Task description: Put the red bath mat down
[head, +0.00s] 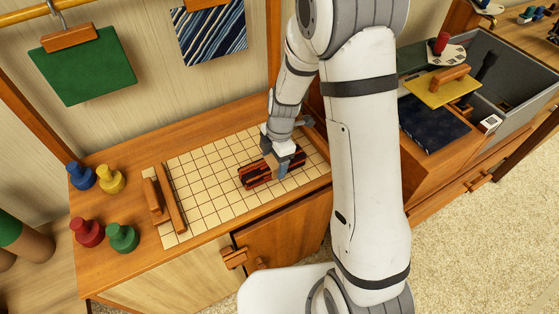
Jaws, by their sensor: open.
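A red mat with dark stripes (256,177) lies on the cream gridded board (210,172) on top of the wooden cabinet, toward the board's right side. A light wooden block, seemingly its handle, shows at its middle between my fingers. My gripper (279,168) is open, pointing down at the mat, with its fingers around or beside that block. Part of the mat's right side is hidden by my gripper, and I cannot tell whether the fingers touch it.
Wooden bars (161,198) lie at the board's left end. Blue (81,175), yellow (111,179), red (87,232) and green (122,238) pegs stand farther left. A green cloth (83,67) hangs behind. A grey bin (505,52) and a yellow piece with a handle (442,88) are at right.

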